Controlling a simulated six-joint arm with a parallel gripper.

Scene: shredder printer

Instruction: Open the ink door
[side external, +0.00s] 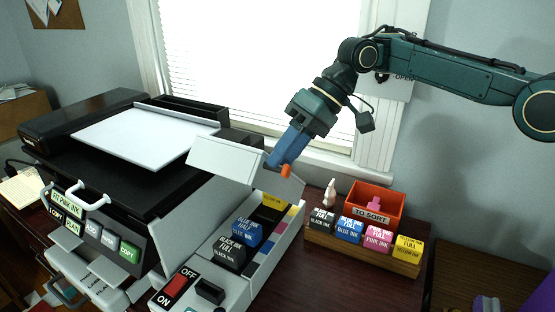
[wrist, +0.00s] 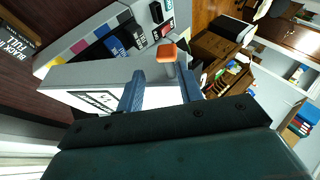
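The ink door (side external: 232,160) is a pale flap on the printer's right side. It stands raised and tilted, and the ink bay (side external: 222,278) below it is uncovered. An orange knob (side external: 286,171) sits at the door's right end; it also shows in the wrist view (wrist: 166,52). My gripper (side external: 277,163) is at the door's right end, its blue fingers beside the knob. In the wrist view my gripper (wrist: 160,78) has its fingers apart, with the knob just beyond the gap. Whether a finger touches the door or knob is unclear.
Blue and black cartridges (side external: 246,234) sit in the open bay. A wooden rack of ink cartridges (side external: 360,254) and an orange sorting bin (side external: 378,199) stand to the right. A red power switch (side external: 174,288) is at the front. The window and wall are behind my arm.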

